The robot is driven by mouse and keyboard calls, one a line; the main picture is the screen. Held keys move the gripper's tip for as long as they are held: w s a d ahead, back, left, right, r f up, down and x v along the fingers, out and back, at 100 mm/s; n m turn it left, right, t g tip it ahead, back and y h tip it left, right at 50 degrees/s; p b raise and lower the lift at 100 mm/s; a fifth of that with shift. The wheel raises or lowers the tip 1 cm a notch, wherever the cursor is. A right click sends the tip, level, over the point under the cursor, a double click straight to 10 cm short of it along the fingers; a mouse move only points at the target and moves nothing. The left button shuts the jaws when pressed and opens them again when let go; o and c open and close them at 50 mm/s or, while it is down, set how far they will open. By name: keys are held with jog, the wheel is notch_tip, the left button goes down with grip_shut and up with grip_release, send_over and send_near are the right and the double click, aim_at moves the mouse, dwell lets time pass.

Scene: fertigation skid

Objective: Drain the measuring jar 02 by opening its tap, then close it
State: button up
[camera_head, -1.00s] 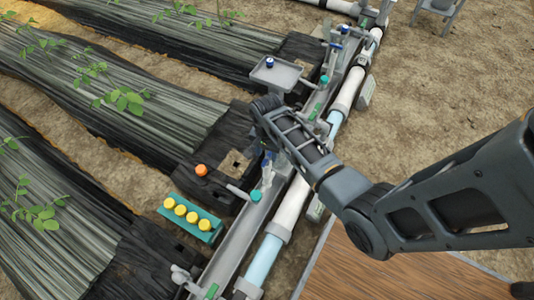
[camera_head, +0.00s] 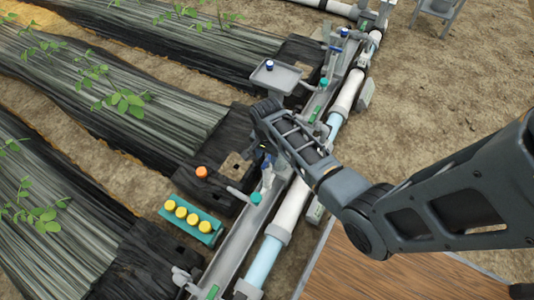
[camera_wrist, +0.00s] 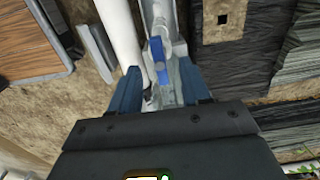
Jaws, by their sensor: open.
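My gripper (camera_wrist: 160,88) is open, with one dark blue finger on each side of a grey fitting. A blue tap lever (camera_wrist: 158,60) sits on that fitting, between the fingers and a little beyond their tips; I see no clear contact. In the head view my gripper (camera_head: 266,155) hangs over the pale fitting (camera_head: 267,180) on the rail, hiding its upper part. A clear tube with light blue liquid (camera_head: 262,263) lies in the pipe line nearer the front, and another (camera_head: 335,119) lies farther back. No jar number is readable.
A grey channel (camera_head: 236,240) runs beside the pipe. Left of it are a green rack (camera_head: 190,221) with several yellow caps and an orange cap (camera_head: 201,172). A grey tray (camera_head: 275,76) with a blue cap stands farther back. A wooden deck (camera_head: 375,270) is at front right.

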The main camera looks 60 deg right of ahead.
aim_at(267, 161)
jog(key=shift+f, duration=0.1)
jog(key=shift+f+b, duration=1.35)
jog(key=shift+f, duration=0.85)
